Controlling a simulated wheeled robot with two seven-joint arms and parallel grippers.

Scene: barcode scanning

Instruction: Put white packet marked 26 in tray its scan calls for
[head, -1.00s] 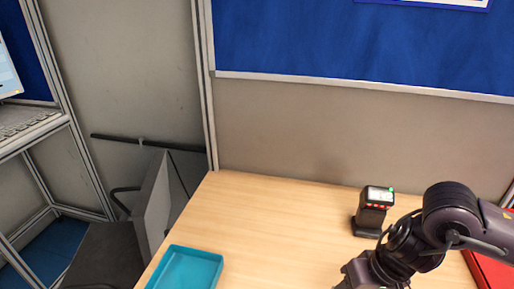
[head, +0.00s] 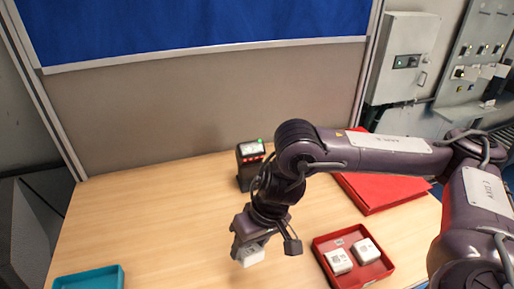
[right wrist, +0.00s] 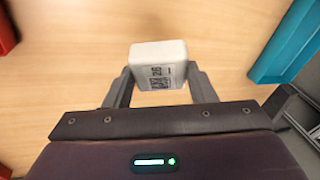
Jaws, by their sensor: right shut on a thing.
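My right gripper (head: 248,246) is shut on a white packet (head: 252,257), held over the table in front of the scanner. In the right wrist view the packet (right wrist: 158,55) sits between the two fingers (right wrist: 160,88), with a printed code and the number 26 facing the camera. The black scanner (head: 244,174) stands upright with a lit screen and a green light. A teal tray (head: 90,272) is at the lower left, partly cut off. A red tray (head: 318,246) at the right holds two white packets (head: 339,261). My left gripper is out of view.
A flat red item (head: 385,192) lies at the table's back right, behind my right arm. The teal tray (right wrist: 285,45) shows at the right wrist view's right edge. The table (head: 150,215) is clear between teal tray and scanner. A partition stands behind it.

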